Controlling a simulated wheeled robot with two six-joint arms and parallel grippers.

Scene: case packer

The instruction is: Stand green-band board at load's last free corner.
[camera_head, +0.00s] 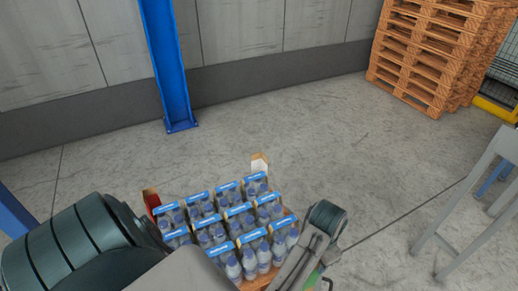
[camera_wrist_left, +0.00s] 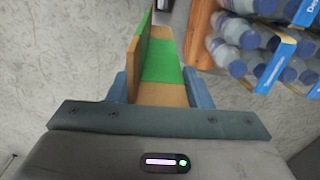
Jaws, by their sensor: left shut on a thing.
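The green-band board (camera_wrist_left: 160,62) is a tan L-shaped corner board with a green band across it. My left gripper (camera_wrist_left: 158,88) is shut on it, with a blue finger on either side. The load (camera_head: 232,222) is several packs of bottles with blue labels on a wooden base, low in the head view. Its bottles also show at the right of the left wrist view (camera_wrist_left: 262,50), beside the held board and apart from it. In the head view my arm hides part of the load's near side, and a bit of green shows at its near right. My right gripper is out of view.
A red-banded board (camera_head: 151,200) stands at the load's left corner and a pale board (camera_head: 260,163) at its far corner. A blue post (camera_head: 165,65), stacked pallets (camera_head: 435,50) and a grey metal frame (camera_head: 475,205) stand around. The floor between is clear.

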